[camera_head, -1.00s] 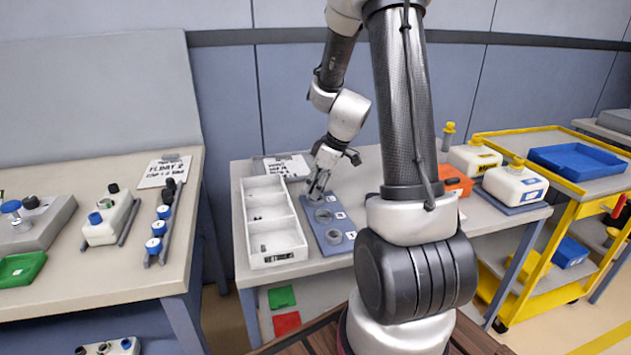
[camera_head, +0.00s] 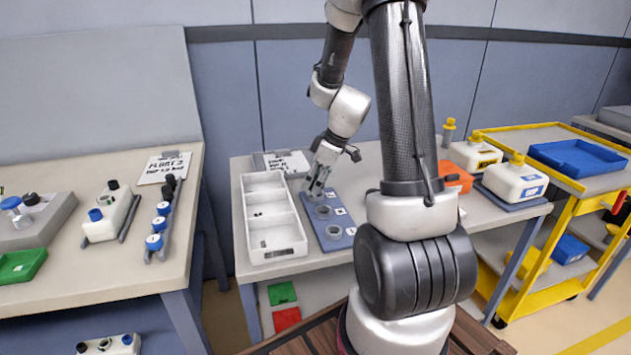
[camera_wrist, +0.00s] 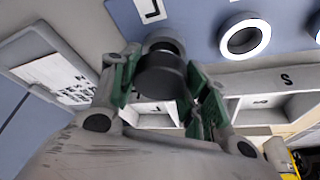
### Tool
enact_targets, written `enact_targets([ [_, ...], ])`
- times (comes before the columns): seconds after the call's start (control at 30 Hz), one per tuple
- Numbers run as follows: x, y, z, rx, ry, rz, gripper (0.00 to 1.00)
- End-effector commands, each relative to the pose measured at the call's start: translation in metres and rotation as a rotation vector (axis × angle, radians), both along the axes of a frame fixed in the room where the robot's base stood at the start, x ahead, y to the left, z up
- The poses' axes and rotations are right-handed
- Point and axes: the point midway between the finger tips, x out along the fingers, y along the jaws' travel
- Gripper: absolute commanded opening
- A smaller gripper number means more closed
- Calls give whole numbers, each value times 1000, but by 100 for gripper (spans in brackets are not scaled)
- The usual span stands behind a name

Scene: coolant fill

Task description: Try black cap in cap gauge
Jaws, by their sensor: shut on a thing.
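The black cap (camera_wrist: 160,76) is between the green-padded fingers of my gripper (camera_wrist: 155,88) in the wrist view. My gripper is shut on it. The cap gauge is a blue-grey plate (camera_head: 345,242) with grey rings and white letter labels; it also shows in the wrist view (camera_wrist: 205,18). One grey ring (camera_wrist: 163,40) is right beside the cap, by a label that looks like L. I cannot tell whether they touch. In the head view my gripper (camera_head: 317,188) is at the far end of the plate, and the cap cannot be made out.
A white divided tray (camera_head: 300,250) stands just left of the gauge. A clipboard (camera_head: 285,163) lies behind it. An orange box (camera_head: 455,177) and white jugs (camera_head: 515,182) stand to the right, near a yellow cart (camera_head: 535,285). Another table (camera_head: 115,268) stands at the left.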

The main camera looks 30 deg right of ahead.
Motion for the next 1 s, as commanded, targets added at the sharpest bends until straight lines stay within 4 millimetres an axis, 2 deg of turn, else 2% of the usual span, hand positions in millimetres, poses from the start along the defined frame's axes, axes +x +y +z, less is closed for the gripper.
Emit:
enact_targets([
  [0.47, 0, 0, -9, 1, 1, 0, 27],
  [0.5, 0, 0, -9, 1, 1, 0, 53],
  [0.6, 0, 0, -9, 1, 1, 0, 71],
  [1.0, -1, -1, -4, 1, -2, 0, 71],
])
